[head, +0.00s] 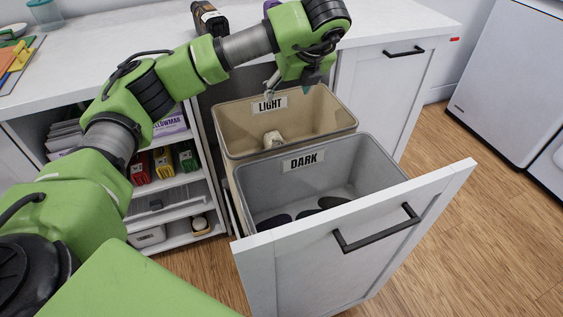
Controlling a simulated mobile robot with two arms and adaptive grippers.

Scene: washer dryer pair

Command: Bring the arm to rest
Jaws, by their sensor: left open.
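My left arm reaches in from the left and across to the bins. Its gripper (290,86) is open and hangs over the back part of the beige bin labelled LIGHT (228,115), near its label. Nothing shows between its fingers, though the wrist hides part of them. A pale cloth item (272,140) lies inside the LIGHT bin, below the gripper and apart from it. The grey bin labelled DARK (378,160) stands in front and holds a few dark items (308,214). My right gripper is not in view.
Both bins sit in a pulled-out drawer (370,250) that juts into the room. A white counter (130,45) runs behind, with a dark bottle (208,20) on it. Open shelves (180,180) hold boxes at left. Wooden floor (480,220) is clear at right, before a white appliance (510,80).

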